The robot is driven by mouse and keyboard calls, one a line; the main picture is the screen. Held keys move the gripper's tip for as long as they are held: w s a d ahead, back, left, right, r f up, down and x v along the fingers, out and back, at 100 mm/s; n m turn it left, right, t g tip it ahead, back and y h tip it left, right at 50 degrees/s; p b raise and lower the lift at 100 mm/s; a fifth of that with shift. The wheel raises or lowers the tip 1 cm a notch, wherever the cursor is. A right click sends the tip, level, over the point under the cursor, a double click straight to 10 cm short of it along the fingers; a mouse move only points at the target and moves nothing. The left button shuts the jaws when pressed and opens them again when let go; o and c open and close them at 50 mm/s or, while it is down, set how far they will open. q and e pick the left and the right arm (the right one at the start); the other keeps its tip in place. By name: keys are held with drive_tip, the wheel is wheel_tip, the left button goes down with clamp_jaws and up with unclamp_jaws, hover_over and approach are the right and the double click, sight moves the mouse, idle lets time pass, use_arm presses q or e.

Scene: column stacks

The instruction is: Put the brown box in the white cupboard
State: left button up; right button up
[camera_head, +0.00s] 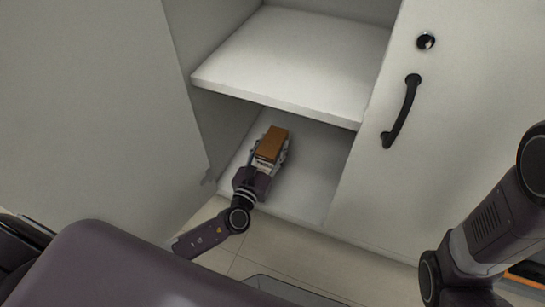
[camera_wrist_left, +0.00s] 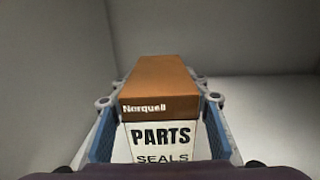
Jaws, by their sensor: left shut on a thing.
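The brown box (camera_head: 272,145) is inside the lower compartment of the white cupboard (camera_head: 320,150), under the middle shelf. My left gripper (camera_head: 270,155) is shut on the box, with a finger along each side. In the left wrist view the brown box (camera_wrist_left: 160,85) lies between the two blue-padded fingers of my left gripper (camera_wrist_left: 160,125). Its near end carries a white label reading "PARTS SEALS". I cannot tell whether the box touches the compartment floor. My right arm shows at the right of the head view, but its gripper is out of view.
The middle shelf (camera_head: 295,60) is empty and overhangs the lower compartment. A grey-white panel (camera_head: 95,110) stands at the left of the opening. A closed door with a black handle (camera_head: 402,112) is at the right. The compartment floor (camera_head: 312,160) is clear right of the box.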

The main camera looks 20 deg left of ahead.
sight(265, 168)
use_arm(q)
drive_tip(key=shift+f+b, duration=1.2)
drive_tip(key=shift+f, duration=0.65)
drive_tip(key=shift+f, duration=0.1)
drive_tip(key=shift+f, duration=0.15)
drive_tip(key=o, duration=1.3)
drive_tip(key=shift+r, duration=0.25)
drive_tip(key=s+p, duration=0.4)
drive_tip(key=s, duration=0.6)
drive_tip(key=shift+s+a, duration=0.15)
drive_tip(key=shift+s, duration=0.9)
